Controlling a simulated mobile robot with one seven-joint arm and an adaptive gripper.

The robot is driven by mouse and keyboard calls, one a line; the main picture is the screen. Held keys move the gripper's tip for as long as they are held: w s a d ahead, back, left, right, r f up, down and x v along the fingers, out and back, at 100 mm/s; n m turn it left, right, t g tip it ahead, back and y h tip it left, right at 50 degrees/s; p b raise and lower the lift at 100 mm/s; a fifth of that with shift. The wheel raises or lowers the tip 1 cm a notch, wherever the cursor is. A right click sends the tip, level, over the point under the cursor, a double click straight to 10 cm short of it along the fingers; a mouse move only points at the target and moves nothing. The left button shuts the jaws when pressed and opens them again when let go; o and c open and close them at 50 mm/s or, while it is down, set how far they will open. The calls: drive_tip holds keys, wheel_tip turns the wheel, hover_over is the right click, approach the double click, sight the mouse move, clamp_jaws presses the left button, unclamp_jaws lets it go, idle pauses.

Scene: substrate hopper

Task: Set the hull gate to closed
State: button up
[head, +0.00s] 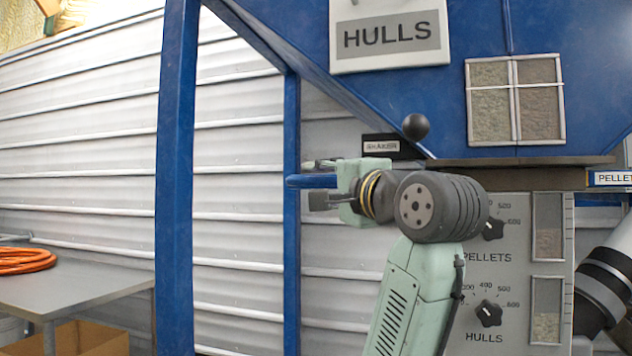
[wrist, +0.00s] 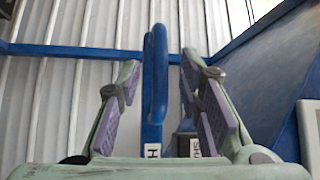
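A blue handle (head: 298,181) sticks out to the left past my gripper (head: 318,183) in the head view. In the wrist view the blue handle (wrist: 156,75) is a rounded loop standing upright between the two fingers of my gripper (wrist: 160,70). My gripper is open around it, with a gap on each side. A white label (wrist: 153,150) starting with H sits at the handle's base, its other letters hidden, so it may be the hull gate handle. The blue hopper (head: 430,90) carries a HULLS sign (head: 390,36). The gate plate itself cannot be made out.
A black-ball lever (head: 415,127) and a SHAKER label (head: 381,146) are close above my wrist. A panel with PELLETS and HULLS dials (head: 489,313) is behind my arm. A blue post (head: 175,180) stands left of my gripper. A table (head: 85,290) holds an orange hose (head: 25,260).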

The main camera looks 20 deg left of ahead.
drive_tip(key=v, duration=0.9)
drive_tip(key=shift+d, duration=0.15)
drive_tip(key=shift+s, duration=0.1)
